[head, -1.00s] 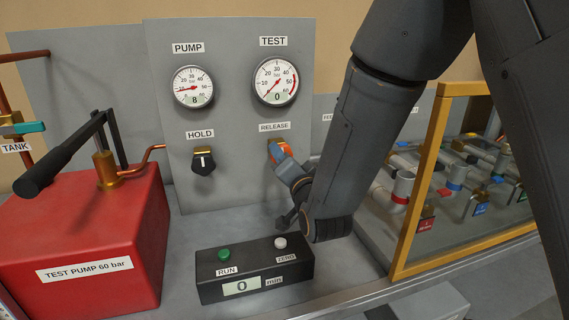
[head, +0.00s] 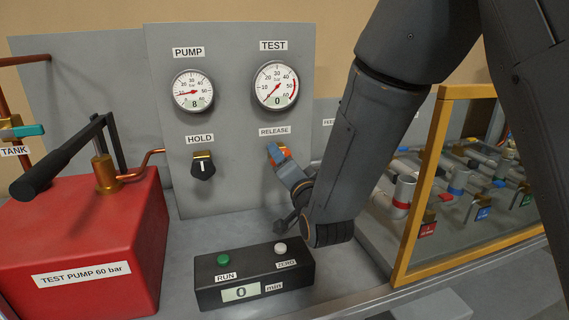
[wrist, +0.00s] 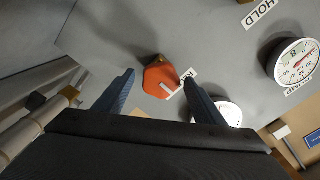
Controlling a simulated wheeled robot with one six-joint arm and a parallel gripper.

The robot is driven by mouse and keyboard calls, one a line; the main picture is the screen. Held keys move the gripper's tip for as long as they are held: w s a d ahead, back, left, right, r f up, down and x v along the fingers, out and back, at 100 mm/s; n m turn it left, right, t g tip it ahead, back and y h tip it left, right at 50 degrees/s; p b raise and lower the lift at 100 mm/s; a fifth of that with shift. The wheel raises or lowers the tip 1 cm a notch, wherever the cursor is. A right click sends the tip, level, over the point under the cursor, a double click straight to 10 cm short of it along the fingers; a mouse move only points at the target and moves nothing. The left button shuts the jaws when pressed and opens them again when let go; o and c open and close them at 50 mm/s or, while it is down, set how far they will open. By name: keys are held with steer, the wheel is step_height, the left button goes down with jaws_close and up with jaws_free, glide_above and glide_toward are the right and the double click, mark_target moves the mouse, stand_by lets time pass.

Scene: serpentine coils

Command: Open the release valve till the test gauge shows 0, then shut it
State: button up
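The release valve is an orange knob (wrist: 158,79) with a white pointer mark, under the RELEASE label on the grey panel. In the head view the knob (head: 281,153) is partly hidden by my gripper (head: 279,162). In the wrist view my gripper (wrist: 158,80) is open, one blue finger on each side of the knob, with visible gaps between fingers and knob. The test gauge (head: 276,85) has its needle low on the scale and its display reads 0. It shows only partly in the wrist view (wrist: 230,112), behind a finger.
The pump gauge (head: 193,91) reads 8. The black hold valve (head: 202,169) is left of the release knob. A black box (head: 255,278) with RUN and ZERO buttons stands below. A red test pump (head: 100,235) is at left, and a yellow frame (head: 418,190) at right.

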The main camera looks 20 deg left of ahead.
steer(key=b+v, duration=0.2)
steer(key=v, duration=0.6)
steer(key=shift+w+r, duration=0.1)
steer(key=shift+r, duration=0.05)
